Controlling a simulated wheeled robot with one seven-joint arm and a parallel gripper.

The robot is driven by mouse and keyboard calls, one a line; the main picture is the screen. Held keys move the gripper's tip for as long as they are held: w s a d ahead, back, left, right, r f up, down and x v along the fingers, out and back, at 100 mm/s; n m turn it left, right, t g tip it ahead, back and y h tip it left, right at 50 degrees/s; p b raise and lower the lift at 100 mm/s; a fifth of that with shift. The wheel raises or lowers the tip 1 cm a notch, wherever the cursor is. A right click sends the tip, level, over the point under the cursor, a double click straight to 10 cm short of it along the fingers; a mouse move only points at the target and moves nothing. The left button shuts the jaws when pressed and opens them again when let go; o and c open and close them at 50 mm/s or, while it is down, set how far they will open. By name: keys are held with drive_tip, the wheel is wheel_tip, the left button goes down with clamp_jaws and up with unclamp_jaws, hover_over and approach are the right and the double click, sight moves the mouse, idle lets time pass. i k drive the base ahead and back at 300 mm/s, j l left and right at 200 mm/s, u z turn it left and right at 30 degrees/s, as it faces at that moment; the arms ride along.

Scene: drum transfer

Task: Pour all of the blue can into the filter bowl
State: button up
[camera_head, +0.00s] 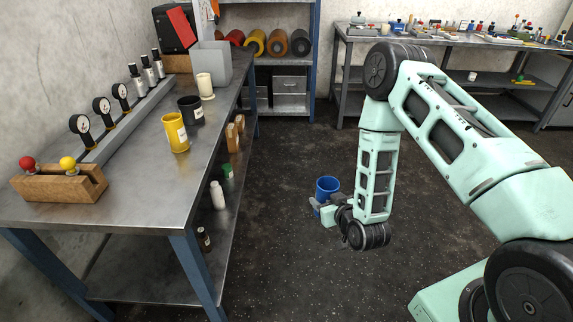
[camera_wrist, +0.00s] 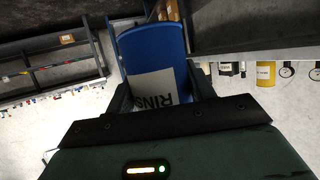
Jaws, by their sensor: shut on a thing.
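The blue can (camera_head: 327,186) is in my gripper (camera_head: 321,209), over the floor to the right of the workbench. In the head view it looks upright, with its open top up. The wrist view shows the blue can (camera_wrist: 150,48) between my gripper's fingers (camera_wrist: 160,88), with a white label reading "RINS", partly cut off. How much it contains cannot be seen. No filter bowl can be made out for certain in either view.
The workbench (camera_head: 140,200) at left carries a yellow can (camera_head: 176,133), a dark can (camera_head: 191,110), a cream cup (camera_head: 205,86), a grey bin (camera_head: 210,64) and several gauges. A wooden block (camera_head: 62,184) stands at its front. The floor between the bench and my arm is clear.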

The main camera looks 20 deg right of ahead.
sight(203, 80)
drive_tip(key=i+l+u, duration=0.2)
drive_tip(key=i+l, duration=0.5)
drive_tip(key=i+l+u, duration=0.2)
drive_tip(key=i+l, duration=0.55)
drive_tip(key=l, duration=0.1)
